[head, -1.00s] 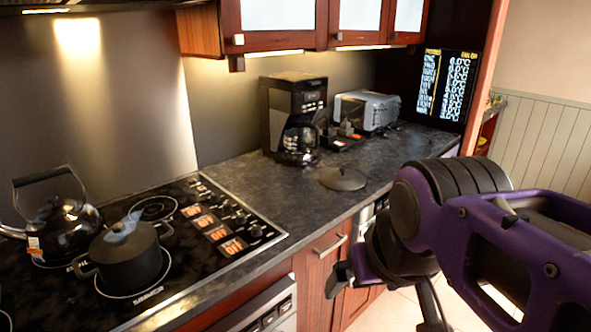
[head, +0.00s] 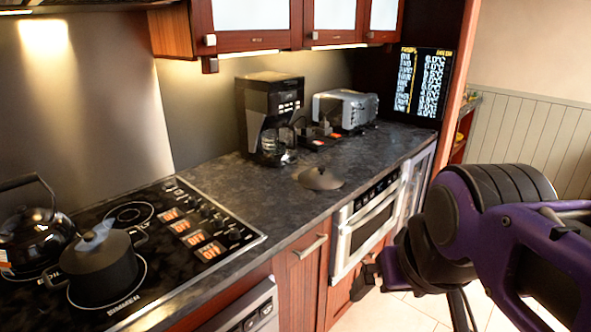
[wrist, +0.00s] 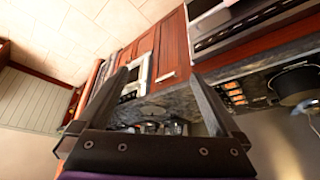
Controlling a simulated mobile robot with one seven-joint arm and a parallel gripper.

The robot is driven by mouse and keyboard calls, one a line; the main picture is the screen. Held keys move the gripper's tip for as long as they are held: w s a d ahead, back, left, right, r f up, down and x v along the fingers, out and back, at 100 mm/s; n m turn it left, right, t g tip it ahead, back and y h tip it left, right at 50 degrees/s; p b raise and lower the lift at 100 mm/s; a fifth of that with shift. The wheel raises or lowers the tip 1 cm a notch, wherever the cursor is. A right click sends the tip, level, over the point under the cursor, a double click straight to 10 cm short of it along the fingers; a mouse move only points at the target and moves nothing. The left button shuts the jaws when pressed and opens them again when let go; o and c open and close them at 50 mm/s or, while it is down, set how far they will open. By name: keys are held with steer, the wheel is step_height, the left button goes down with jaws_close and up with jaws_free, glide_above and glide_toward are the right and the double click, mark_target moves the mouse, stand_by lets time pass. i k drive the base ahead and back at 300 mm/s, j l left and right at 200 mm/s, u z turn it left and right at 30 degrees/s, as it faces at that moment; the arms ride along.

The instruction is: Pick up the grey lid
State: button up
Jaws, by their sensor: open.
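A dark grey round lid (head: 321,179) with a small knob lies flat on the dark countertop, in front of the coffee maker. A small dark shape in the wrist view may be the same lid, but it is too small to be sure. My gripper (head: 366,278) is low in front of the cabinets, below counter height and to the right of the lid, well apart from it. In the wrist view my gripper (wrist: 160,78) has its two fingers spread wide with nothing between them.
A coffee maker (head: 268,115) and a toaster (head: 345,108) stand behind the lid. The stovetop at left holds a kettle (head: 32,232) and a dark pot (head: 98,265). A built-in microwave (head: 368,222) sits under the counter edge. The counter around the lid is mostly clear.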

mark_target(320, 179)
steer(key=u, duration=2.4)
steer(key=l, duration=0.15)
steer(key=l+z, duration=0.25)
steer(key=l, duration=0.55)
steer(key=l+z, duration=0.2)
steer(key=l, duration=0.65)
steer(key=i+l+z, duration=0.1)
steer(key=l+z, duration=0.15)
steer(key=l, duration=0.55)
